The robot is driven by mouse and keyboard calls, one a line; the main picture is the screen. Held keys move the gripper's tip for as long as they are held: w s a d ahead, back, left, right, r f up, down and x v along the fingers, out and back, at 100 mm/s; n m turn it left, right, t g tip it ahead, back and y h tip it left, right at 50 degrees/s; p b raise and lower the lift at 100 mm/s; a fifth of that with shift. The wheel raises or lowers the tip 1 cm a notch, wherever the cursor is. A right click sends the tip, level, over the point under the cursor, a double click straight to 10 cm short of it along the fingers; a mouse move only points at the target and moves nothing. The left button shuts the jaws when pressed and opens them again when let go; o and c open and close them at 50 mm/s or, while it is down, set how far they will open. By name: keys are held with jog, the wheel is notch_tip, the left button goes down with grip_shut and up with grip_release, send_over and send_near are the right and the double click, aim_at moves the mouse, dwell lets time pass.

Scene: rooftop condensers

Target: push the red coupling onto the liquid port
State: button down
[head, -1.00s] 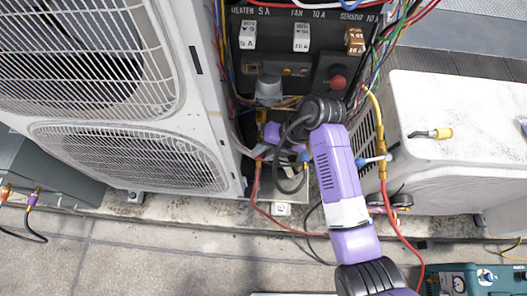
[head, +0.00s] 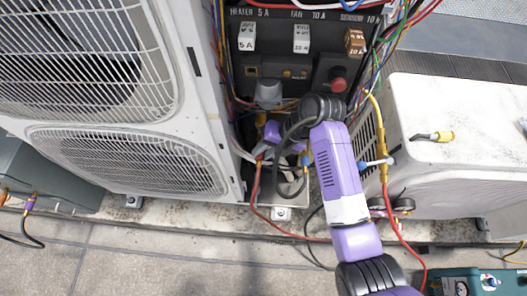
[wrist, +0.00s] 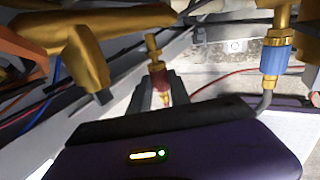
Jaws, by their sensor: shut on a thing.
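The red coupling (wrist: 159,79) is between the two fingers of my gripper (wrist: 158,92) in the wrist view, which are shut on it. A narrow brass piece (wrist: 152,46) stands in line above the red body; I cannot tell whether it is part of the coupling or the liquid port, or how far any seating goes. In the head view my gripper (head: 264,150) is low beside the condenser, below the electrical box, and the coupling is too small to make out. A blue coupling (wrist: 275,59) hangs on a brass fitting to the right in the wrist view.
A thick brass valve body (wrist: 78,48) is close on the left in the wrist view. The white condenser (head: 185,100) stands left of my arm, a smaller white unit (head: 455,120) right. A red hose (head: 268,215) and loose wires run around my gripper.

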jog(key=shift+w+b, duration=0.4)
jog(key=shift+w, duration=0.15)
dwell(1.0)
jog(key=c, duration=1.1)
grip_release()
jog(key=s+p, duration=0.4)
jog(key=s, duration=0.3)
jog(key=shift+s+a, duration=0.15)
jog(key=shift+s, duration=0.15)
jog(key=shift+f, duration=0.1)
